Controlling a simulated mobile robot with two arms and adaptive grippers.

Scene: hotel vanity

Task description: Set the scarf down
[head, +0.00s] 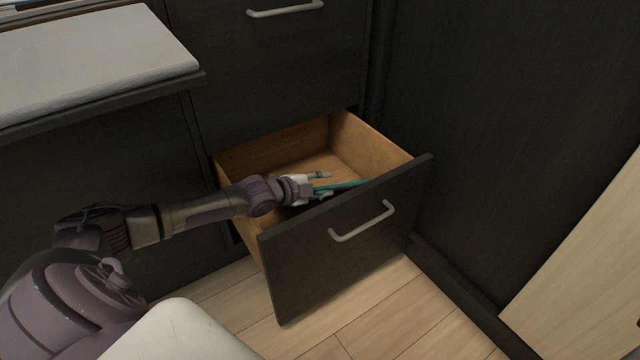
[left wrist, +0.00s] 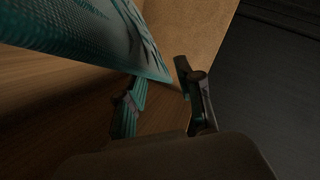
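The teal patterned scarf (head: 343,186) lies inside the open drawer (head: 345,232), mostly hidden behind its front panel in the head view. In the left wrist view the scarf (left wrist: 95,35) fills the upper left, its edge and corner close to the fingertips. My left gripper (head: 322,185) reaches into the drawer from the left. Its fingers stand apart in both views, and the left wrist view shows a gap between them (left wrist: 165,98). The scarf's edge shows by the fingers, and they do not close on it. My right gripper is not in view.
A closed drawer with a pale handle (head: 285,9) is above the open one. A bench with a grey cushion (head: 90,55) stands at the upper left. A dark panel (head: 510,110) rises close to the right. Wooden floor (head: 395,325) is clear in front.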

